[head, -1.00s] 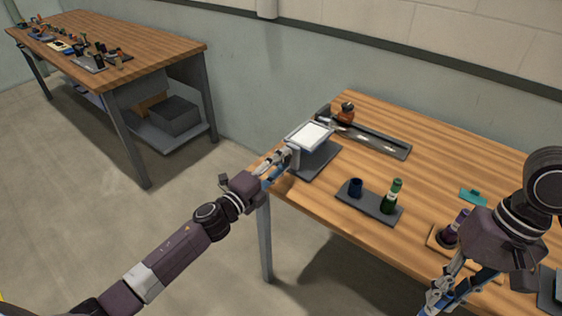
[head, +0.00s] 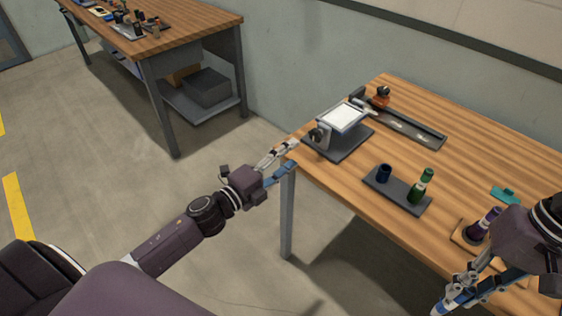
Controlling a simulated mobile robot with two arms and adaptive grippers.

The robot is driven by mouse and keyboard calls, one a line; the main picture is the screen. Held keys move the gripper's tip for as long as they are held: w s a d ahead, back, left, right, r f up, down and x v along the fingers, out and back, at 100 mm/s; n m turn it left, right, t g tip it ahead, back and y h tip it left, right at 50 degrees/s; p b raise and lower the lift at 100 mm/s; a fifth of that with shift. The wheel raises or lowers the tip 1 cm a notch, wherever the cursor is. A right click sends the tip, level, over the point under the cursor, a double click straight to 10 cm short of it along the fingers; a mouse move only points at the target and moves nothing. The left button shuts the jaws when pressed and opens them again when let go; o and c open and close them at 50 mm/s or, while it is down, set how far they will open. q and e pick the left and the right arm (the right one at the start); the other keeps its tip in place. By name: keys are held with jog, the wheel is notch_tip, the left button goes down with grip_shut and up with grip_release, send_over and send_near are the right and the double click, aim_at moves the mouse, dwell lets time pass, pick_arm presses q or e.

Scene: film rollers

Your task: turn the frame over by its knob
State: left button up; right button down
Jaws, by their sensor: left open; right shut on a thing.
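The frame (head: 343,119) is a tilted grey-rimmed panel with a bright white face. It is mounted on a dark base plate (head: 350,147) at the table's left end. Its dark round knob (head: 317,134) faces left, toward my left arm. My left gripper (head: 290,161) is open and empty, just off the table's left corner, below and left of the knob and apart from it. My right gripper (head: 465,299) is low at the right, in front of the table. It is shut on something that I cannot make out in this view.
A dark rail tray (head: 425,136) and an orange-brown jar (head: 381,98) are behind the frame. A purple bottle (head: 485,224) stands near my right arm. Another table (head: 180,37) is at the back left.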

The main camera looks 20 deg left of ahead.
pick_arm(q)
jog(key=v, duration=0.3)
dwell(0.5)
jog(key=s+a+f+n+g+y, duration=0.1)
jog(key=a+f+n+g+y, duration=0.15)
jog(key=f, duration=0.65)
jog(key=s+a+f+n+g+y, duration=0.1)
jog(key=a+f+n+y, duration=0.2)
jog(key=f, duration=0.7)
jog(key=s+a+f+n+g, duration=0.1)
jog(key=s+f+n+g, duration=0.15)
jog(key=s+f, duration=0.45)
jog(key=s+a+f+n+g, duration=0.1)
jog(key=s+f+n, duration=0.25)
jog(key=f, duration=0.65)
jog(key=s+d+f+n+g+y, duration=0.15)
jog(key=s+f+n+g, duration=0.3)
jog(key=s+f, duration=0.9)
jog(key=s+d+f+n+g, duration=0.1)
jog(key=s+d+f, duration=0.1)
jog(key=s, duration=0.5)
jog(key=s+d+f+n+g, duration=0.1)
jog(key=s+d+f+g, duration=0.1)
jog(key=s, duration=0.5)
jog(key=s+d+f+n+g, duration=0.1)
jog(key=s+d+f, duration=0.1)
jog(key=s, duration=0.5)
jog(key=shift+d+f+n+h, duration=0.35)
jog(key=shift+f+n+h, duration=0.05)
jog(key=shift+f, duration=0.4)
